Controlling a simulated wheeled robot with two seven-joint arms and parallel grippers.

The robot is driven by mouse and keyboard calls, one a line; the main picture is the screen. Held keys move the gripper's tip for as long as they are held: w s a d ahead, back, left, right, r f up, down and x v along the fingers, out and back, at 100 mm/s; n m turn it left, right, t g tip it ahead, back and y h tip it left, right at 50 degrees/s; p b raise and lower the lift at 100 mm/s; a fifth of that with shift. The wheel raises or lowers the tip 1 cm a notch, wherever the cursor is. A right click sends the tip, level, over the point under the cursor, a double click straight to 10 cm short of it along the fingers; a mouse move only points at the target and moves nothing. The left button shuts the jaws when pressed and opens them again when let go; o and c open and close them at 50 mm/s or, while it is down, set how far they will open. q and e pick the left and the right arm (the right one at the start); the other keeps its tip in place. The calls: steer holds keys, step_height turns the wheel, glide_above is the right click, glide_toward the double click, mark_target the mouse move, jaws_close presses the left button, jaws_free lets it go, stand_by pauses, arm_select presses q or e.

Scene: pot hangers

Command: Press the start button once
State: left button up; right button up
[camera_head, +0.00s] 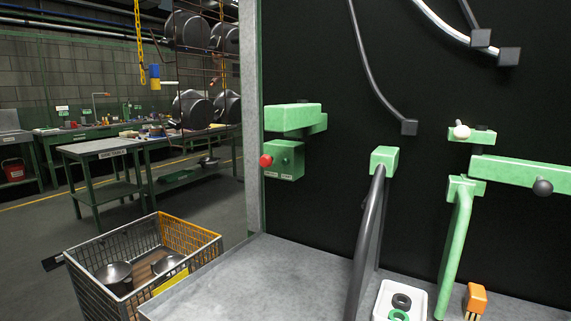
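A green control box (287,157) is mounted at the left edge of the black panel. A round red button (266,161) sticks out at its left side. Small pale labels are at the bottom of the box, too small to read. A green button on the green face cannot be made out clearly, so I cannot tell which part is the start button. Neither of my grippers shows in the head view.
A green bar (293,117) juts out just above the box. A wire basket (95,293) with pots stands at lower left. Pots (192,109) hang on a rack behind.

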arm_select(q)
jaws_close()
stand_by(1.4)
